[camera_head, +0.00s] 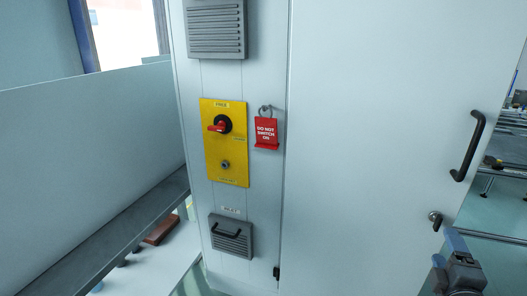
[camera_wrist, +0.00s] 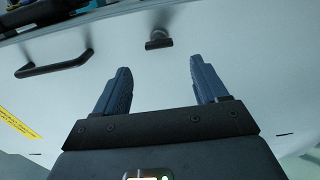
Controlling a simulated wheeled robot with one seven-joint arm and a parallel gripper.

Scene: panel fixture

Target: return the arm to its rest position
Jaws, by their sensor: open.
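My gripper (camera_wrist: 155,85) is open and empty in the wrist view, its two dark blue fingers apart in front of the pale cabinet door (camera_wrist: 235,70). In the head view, part of my arm's end shows at the lower right, in front of the door (camera_head: 370,130); its fingertips cannot be made out clearly there. A black door handle (camera_head: 468,147) and a round lock knob (camera_head: 435,217) are on the door. In the wrist view the handle (camera_wrist: 55,65) is at the upper left and the knob (camera_wrist: 158,41) lies beyond the fingers, apart from them.
A yellow panel (camera_head: 226,165) carries a red rotary switch (camera_head: 219,126). A red "do not switch on" tag (camera_head: 266,133) hangs beside it. Vent covers sit above (camera_head: 216,30) and below (camera_head: 231,238). A grey partition (camera_head: 90,135) stands left. Workbenches (camera_head: 505,160) show at far right.

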